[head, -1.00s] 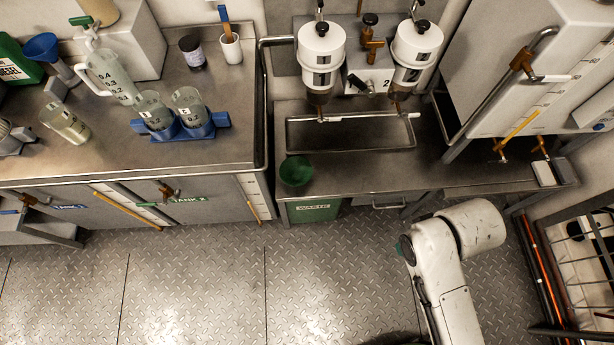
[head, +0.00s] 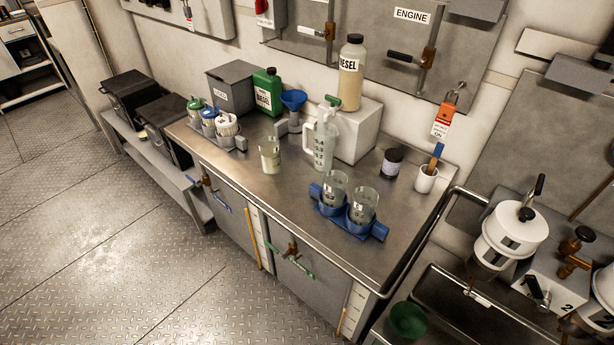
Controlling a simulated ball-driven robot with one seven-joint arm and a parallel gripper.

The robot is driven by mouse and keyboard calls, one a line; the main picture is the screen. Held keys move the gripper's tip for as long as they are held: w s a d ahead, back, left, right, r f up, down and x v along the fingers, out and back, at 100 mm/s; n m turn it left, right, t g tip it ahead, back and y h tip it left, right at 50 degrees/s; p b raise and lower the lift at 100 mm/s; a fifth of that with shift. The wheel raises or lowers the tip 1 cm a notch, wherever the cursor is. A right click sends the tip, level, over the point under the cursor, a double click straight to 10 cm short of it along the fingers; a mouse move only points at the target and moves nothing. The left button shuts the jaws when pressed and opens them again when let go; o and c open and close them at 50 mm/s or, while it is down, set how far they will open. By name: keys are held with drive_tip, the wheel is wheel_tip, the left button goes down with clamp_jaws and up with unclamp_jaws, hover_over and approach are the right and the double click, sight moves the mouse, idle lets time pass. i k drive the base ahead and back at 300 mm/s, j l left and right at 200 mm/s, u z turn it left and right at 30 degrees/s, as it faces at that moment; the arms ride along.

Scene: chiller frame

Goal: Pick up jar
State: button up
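Several jar-like vessels stand on the steel counter (head: 290,225). A small dark jar with a pale label and black lid (head: 391,163) stands upright near the back right. A clear glass jar with pale liquid (head: 270,156) stands alone left of the measuring jug (head: 320,146). Two clear glass jars, left (head: 333,189) and right (head: 362,207), sit in a blue holder (head: 378,231) near the front edge. The frames do not show which one the task calls the jar. My gripper is not in view.
A white cup with a brush (head: 426,179) stands right of the dark jar. A white block (head: 362,130) carries a diesel bottle (head: 352,72). A blue funnel (head: 293,98) and green canister (head: 267,92) stand behind. The patterned floor (head: 150,230) before the counter is clear.

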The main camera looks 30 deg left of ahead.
sight(269, 146)
drive_tip(key=i+j+u, duration=0.35)
drive_tip(key=i+j, duration=0.25)
drive_tip(key=i+j+u, duration=0.35)
drive_tip(key=i+j, duration=0.35)
